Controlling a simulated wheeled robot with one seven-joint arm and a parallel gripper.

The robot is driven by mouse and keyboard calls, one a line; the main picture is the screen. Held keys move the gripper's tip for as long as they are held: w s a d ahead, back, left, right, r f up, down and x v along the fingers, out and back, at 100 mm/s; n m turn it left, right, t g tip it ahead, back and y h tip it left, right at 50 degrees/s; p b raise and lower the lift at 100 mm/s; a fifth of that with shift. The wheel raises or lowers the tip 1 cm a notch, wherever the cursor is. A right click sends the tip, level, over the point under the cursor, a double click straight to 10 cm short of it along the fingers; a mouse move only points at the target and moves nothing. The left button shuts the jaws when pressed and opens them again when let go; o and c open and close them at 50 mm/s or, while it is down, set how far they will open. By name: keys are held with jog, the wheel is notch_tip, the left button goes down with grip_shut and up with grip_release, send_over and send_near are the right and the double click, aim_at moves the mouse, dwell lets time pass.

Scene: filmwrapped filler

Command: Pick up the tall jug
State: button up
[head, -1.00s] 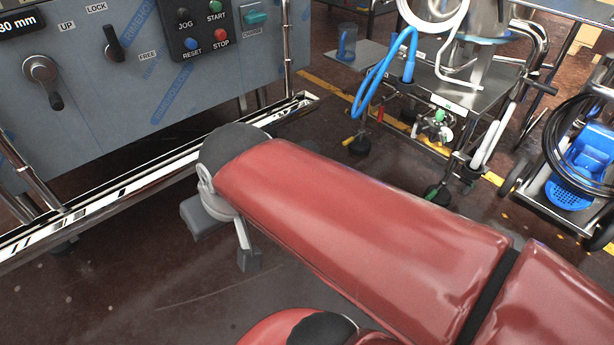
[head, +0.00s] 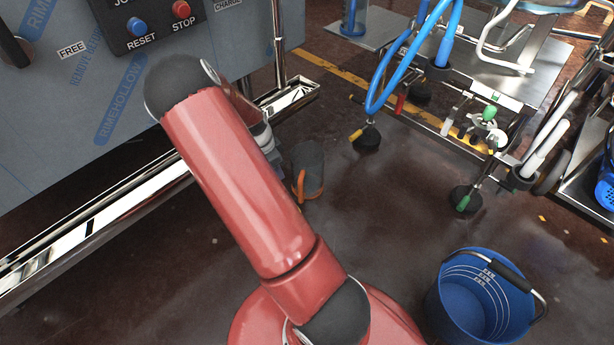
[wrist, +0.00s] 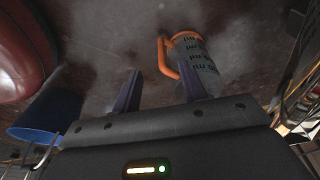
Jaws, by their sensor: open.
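A grey jug (head: 312,163) with an orange handle stands on the dark floor right of my arm in the head view. In the wrist view the same jug (wrist: 200,66) shows dark markings on its side, and its handle points left. My gripper (wrist: 160,88) is open and empty, its two dark fingers apart. The jug is just beyond the right finger, which overlaps its near end; I cannot tell whether they touch. In the head view my red arm hides the fingers. A smaller bluish clear jug (head: 352,18) stands on a metal shelf at the back.
A blue bucket (head: 470,305) stands on the floor at the lower right. A grey machine (head: 60,110) with a shiny metal rail fills the left. A cart (head: 500,75) with blue hoses and valves stands behind the jug. Floor between jug and bucket is clear.

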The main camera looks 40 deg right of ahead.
aim_at(301, 187)
jog(key=d+f, duration=0.2)
jog(key=f, duration=0.3)
jog(key=s+d+f+m+h+b, duration=0.1)
jog(key=d+f, duration=0.2)
jog(key=f, duration=0.2)
jog(key=s+d+f+m+g+b, duration=0.1)
jog(key=d+f, duration=0.2)
jog(key=f, duration=0.2)
jog(key=shift+s+f, duration=0.15)
jog(key=shift+f, duration=0.05)
jog(key=shift+r+h, duration=0.1)
jog(key=shift+h, duration=0.2)
grip_shut()
